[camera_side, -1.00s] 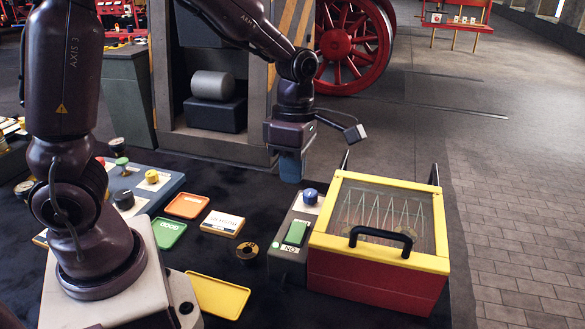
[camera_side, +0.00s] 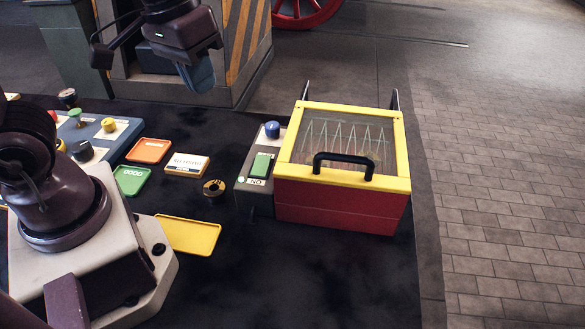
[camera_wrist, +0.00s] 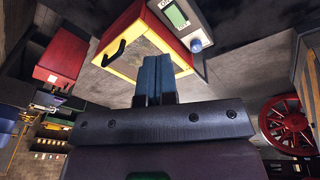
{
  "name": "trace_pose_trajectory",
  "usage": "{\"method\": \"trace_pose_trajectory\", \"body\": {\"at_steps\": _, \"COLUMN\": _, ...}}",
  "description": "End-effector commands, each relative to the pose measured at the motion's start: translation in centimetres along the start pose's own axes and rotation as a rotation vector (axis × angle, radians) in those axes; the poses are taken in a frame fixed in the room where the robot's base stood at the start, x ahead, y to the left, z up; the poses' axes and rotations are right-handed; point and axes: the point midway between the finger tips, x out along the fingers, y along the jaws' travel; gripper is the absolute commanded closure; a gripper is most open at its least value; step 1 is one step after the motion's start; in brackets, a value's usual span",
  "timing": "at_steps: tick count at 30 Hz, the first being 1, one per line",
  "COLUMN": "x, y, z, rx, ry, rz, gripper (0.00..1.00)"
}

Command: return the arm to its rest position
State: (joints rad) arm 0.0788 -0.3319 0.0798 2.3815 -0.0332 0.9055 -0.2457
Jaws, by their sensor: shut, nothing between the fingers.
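My gripper (camera_side: 201,86) is at the top of the side view, raised above the back of the dark table (camera_side: 330,285). Its blue fingers point down and touch nothing. In the wrist view the two blue fingers (camera_wrist: 156,75) lie side by side, shut and empty. Most of my arm above the gripper is cut off by the frame's top edge.
A red and yellow box (camera_side: 340,215) with a closed clear lid and black handle stands at the right. Beside it is a grey switch box (camera_side: 258,195). Orange (camera_side: 148,150), green (camera_side: 132,180) and yellow (camera_side: 190,235) trays lie left. A striped post (camera_side: 245,50) stands behind my gripper.

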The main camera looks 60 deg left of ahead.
Motion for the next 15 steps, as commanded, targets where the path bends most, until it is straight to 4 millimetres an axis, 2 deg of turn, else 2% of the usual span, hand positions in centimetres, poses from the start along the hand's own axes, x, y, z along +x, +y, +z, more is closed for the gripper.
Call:
{"method": "trace_pose_trajectory", "body": {"at_steps": 1, "x": -1.2, "y": -0.2, "z": 0.8, "rx": 0.112, "ry": 0.059, "rz": 0.005, "gripper": 1.00}}
{"method": "trace_pose_trajectory", "body": {"at_steps": 4, "x": -2.9, "y": -0.6, "z": 2.0, "rx": 0.262, "ry": 0.152, "rz": -0.005, "gripper": 1.00}}
{"method": "trace_pose_trajectory", "body": {"at_steps": 9, "x": -4.8, "y": -0.9, "z": 3.1, "rx": 0.286, "ry": 0.266, "rz": -0.013, "gripper": 1.00}}
{"method": "trace_pose_trajectory", "body": {"at_steps": 15, "x": -5.8, "y": -1.0, "z": 3.1, "rx": 0.277, "ry": 0.313, "rz": -0.011, "gripper": 1.00}}
